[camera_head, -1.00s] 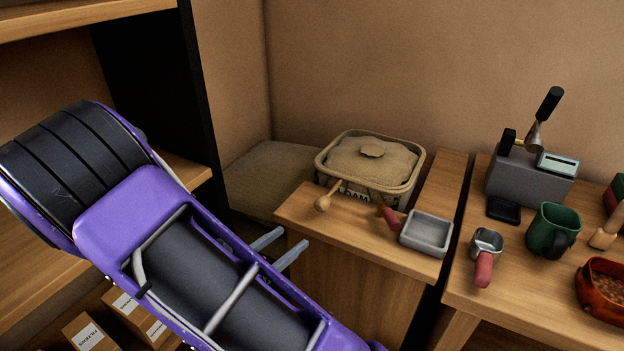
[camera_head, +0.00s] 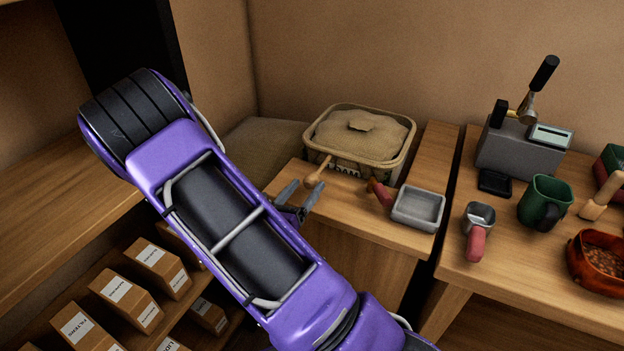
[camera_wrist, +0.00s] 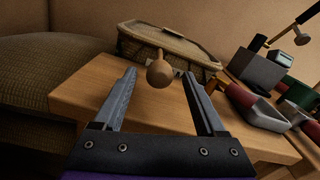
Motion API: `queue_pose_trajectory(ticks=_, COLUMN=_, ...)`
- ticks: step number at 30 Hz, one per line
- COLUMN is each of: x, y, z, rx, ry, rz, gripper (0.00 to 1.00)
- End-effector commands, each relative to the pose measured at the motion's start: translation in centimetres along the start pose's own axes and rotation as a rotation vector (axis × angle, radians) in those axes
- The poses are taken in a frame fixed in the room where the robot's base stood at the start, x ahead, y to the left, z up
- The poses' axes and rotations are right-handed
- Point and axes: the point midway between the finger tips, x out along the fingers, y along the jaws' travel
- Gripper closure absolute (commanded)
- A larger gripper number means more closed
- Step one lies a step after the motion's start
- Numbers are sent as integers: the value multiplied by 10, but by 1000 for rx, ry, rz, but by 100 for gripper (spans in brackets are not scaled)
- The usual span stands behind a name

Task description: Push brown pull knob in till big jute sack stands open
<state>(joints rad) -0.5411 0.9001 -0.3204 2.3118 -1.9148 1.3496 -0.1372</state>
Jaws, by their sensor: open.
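The big jute sack (camera_head: 360,132) sits in a beige rectangular bin (camera_head: 397,170) at the back of a wooden counter, with a small flap on its top. It also shows in the wrist view (camera_wrist: 165,43). A brown wooden pull knob (camera_head: 314,178) sticks out from the bin's front, its round end toward me. In the wrist view the knob (camera_wrist: 160,74) lies ahead, between and beyond the two fingertips. My gripper (camera_head: 301,190) is open and empty over the counter's front left edge, close to the knob; I see no contact.
A grey square pan with a red handle (camera_head: 419,208) stands right of the knob. A metal scoop (camera_head: 479,216), green mug (camera_head: 545,200) and grey machine (camera_head: 520,147) are on the right table. Labelled boxes (camera_head: 130,295) fill a low shelf at left.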

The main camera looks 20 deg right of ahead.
Motion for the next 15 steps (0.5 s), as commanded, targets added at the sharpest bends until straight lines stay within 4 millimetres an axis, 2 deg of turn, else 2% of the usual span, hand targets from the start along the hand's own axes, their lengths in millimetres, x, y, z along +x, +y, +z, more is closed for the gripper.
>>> queue_pose_trajectory(ticks=3, x=20, y=-1, z=0, rx=0, ry=-1, rz=-2, gripper=26)
queue_pose_trajectory(ticks=6, x=32, y=0, z=0, rx=0, ry=0, rz=-1, gripper=26)
queue_pose_trajectory(ticks=15, x=42, y=0, z=0, rx=-1, ry=0, rz=0, gripper=26)
